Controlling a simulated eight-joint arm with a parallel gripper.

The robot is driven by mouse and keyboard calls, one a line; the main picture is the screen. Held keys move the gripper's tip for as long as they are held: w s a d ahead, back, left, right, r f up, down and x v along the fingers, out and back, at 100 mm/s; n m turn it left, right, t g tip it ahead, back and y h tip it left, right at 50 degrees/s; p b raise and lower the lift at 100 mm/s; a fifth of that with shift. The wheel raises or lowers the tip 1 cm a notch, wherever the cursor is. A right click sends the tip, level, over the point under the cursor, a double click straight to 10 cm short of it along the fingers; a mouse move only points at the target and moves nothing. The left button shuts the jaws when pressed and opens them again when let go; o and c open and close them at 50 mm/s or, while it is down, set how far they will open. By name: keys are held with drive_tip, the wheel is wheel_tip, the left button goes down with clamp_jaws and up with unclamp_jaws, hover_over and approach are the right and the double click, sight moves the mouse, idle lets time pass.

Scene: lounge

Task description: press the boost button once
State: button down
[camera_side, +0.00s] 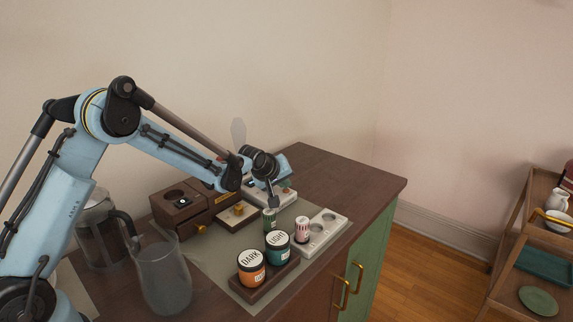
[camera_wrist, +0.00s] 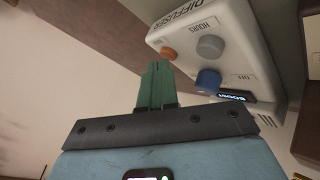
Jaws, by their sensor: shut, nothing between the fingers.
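The white diffuser unit (camera_wrist: 225,22) fills the upper right of the wrist view, lettered DIFFUSER. Its face carries an orange button (camera_wrist: 168,53), a grey knob (camera_wrist: 210,46) by the word HOURS and a blue button or knob (camera_wrist: 208,81). A dark display (camera_wrist: 237,96) beside the blue one has lit letters that look like BOOST. My gripper (camera_wrist: 158,68) is shut and empty, its green fingertips just below and left of the orange button; I cannot tell whether they touch. In the side view my gripper (camera_side: 273,203) partly hides the white unit (camera_side: 287,196).
Jars marked DARK (camera_side: 251,268) and LIGHT (camera_side: 277,248) stand on a dark stand in front. A small green tin (camera_side: 270,219) is close below my gripper. A glass jug (camera_side: 163,275) and brown boxes (camera_side: 180,203) stand left.

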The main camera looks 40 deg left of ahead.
sight(283, 194)
drive_tip(key=shift+r, duration=0.8)
drive_tip(key=shift+r, duration=2.5)
drive_tip(key=s+d+r+m+h, duration=0.1)
drive_tip(key=s+d+r+m, duration=0.25)
drive_tip(key=s, duration=0.35)
drive_tip(key=s+d+r+m, duration=0.2)
drive_tip(key=s+r, duration=0.2)
drive_tip(key=s, duration=0.3)
drive_tip(key=s+d+f+m+g, duration=0.1)
drive_tip(key=s+f+m, duration=0.1)
drive_tip(key=s, duration=0.6)
drive_tip(key=s+d+f+m+g+h, duration=0.1)
drive_tip(key=s+m, duration=0.3)
drive_tip(key=s, duration=0.4)
drive_tip(key=shift+s+d+f, duration=0.15)
drive_tip(key=shift+d+f, duration=0.4)
